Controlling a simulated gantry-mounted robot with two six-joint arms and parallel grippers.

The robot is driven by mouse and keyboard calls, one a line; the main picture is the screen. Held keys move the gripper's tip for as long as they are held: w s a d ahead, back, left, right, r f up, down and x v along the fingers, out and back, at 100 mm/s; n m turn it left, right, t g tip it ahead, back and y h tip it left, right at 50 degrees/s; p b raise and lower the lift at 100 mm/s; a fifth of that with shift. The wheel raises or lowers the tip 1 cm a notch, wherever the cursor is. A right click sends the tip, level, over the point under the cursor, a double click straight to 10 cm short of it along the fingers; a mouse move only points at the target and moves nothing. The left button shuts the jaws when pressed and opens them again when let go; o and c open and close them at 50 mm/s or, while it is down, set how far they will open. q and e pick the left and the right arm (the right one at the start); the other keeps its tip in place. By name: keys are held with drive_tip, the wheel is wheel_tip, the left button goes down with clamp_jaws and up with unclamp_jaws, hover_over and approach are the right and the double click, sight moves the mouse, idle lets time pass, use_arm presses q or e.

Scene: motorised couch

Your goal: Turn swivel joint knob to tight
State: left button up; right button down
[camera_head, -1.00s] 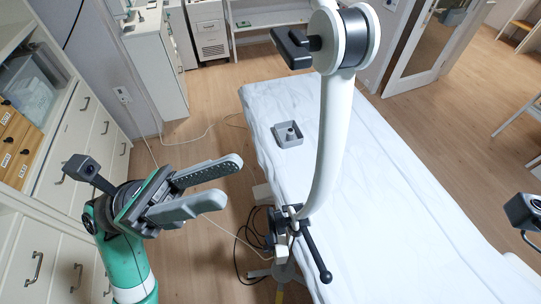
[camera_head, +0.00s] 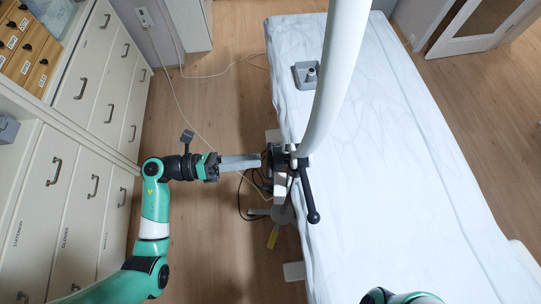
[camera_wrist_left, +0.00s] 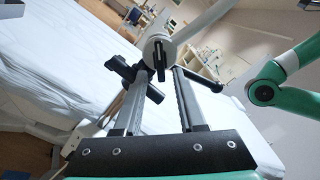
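The swivel joint is above the top edge of the head view. The white curved arm (camera_head: 335,75) rises from a black clamp (camera_head: 291,158) at the couch edge. A black clamp lever (camera_head: 308,190) hangs from the clamp. My left gripper (camera_head: 260,163) points right, its tips close to the clamp; contact is unclear. In the left wrist view its fingers (camera_wrist_left: 163,72) are apart with nothing held between them. My right gripper is out of view.
The white-covered couch (camera_head: 400,150) fills the right. A grey tray (camera_head: 302,75) with a small post lies on it. Drawer cabinets (camera_head: 75,150) line the left. Cables (camera_head: 250,195) lie below the clamp. A teal part of my arm (camera_head: 400,297) shows at the bottom.

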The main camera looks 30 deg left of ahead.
sight(270, 163)
use_arm(q)
drive_tip(key=x, duration=0.5)
drive_tip(key=shift+w+d, duration=0.1)
drive_tip(key=shift+d, duration=0.05)
clamp_jaws()
